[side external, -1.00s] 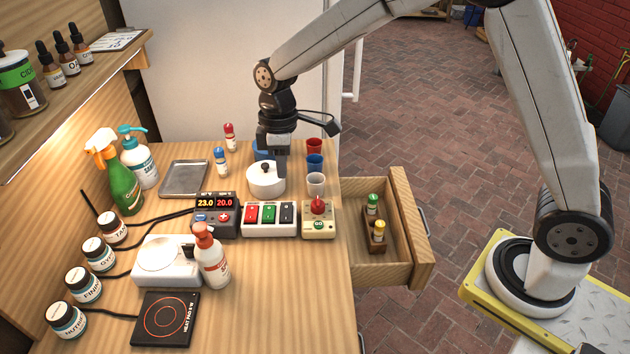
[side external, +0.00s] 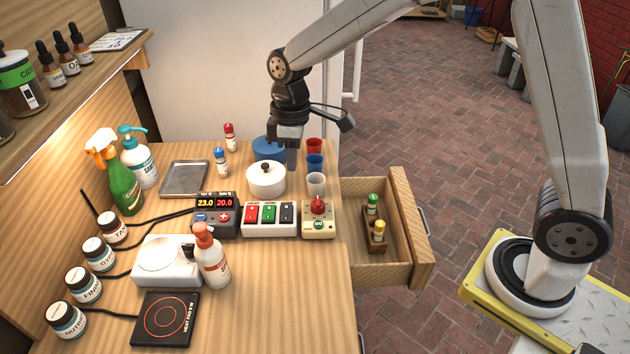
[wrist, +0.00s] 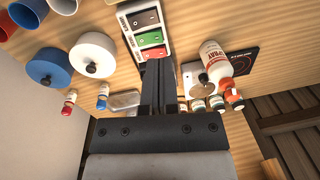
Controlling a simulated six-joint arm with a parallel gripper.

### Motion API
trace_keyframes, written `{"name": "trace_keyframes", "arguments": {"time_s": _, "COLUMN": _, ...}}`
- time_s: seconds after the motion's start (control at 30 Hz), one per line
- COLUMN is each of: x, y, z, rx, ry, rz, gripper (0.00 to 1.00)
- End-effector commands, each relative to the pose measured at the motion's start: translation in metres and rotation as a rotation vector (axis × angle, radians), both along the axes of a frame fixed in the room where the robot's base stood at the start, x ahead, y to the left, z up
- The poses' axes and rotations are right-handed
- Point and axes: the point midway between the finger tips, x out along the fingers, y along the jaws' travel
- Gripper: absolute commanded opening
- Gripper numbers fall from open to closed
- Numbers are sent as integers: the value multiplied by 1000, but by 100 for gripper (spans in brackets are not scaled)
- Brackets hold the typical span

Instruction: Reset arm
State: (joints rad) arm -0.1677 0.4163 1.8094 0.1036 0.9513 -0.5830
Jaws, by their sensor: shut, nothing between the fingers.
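My gripper (side external: 291,160) is above the table at the back, close to the white pot and the blue pot, with its fingers shut and nothing between them. In the wrist view my gripper (wrist: 159,78) shows its two dark fingers pressed together. The white lidded pot (side external: 266,180) stands on the table just left of and below the fingers; it also shows in the wrist view (wrist: 95,52). The blue pot (side external: 268,149) stands behind it, partly hidden by my gripper.
Red, blue and white cups (side external: 315,184) stand right of the pots. A switch box (side external: 270,219) and a red-knobbed box (side external: 318,218) are in front. An open drawer (side external: 405,220) juts out at right. A metal tray (side external: 184,178) and small bottles (side external: 221,162) are left.

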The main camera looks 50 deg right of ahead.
Motion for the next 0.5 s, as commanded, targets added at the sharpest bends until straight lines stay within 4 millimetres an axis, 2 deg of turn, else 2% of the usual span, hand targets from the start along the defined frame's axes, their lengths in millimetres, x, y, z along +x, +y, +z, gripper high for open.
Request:
{"name": "trace_keyframes", "arguments": {"time_s": 0.27, "x": -43, "y": -37, "z": -12, "rx": -25, "ry": -76, "rz": -237, "gripper": 0}}
{"name": "trace_keyframes", "arguments": {"time_s": 0.5, "x": -89, "y": -65, "z": -25, "rx": -30, "ry": -153, "rz": -454, "gripper": 0}}
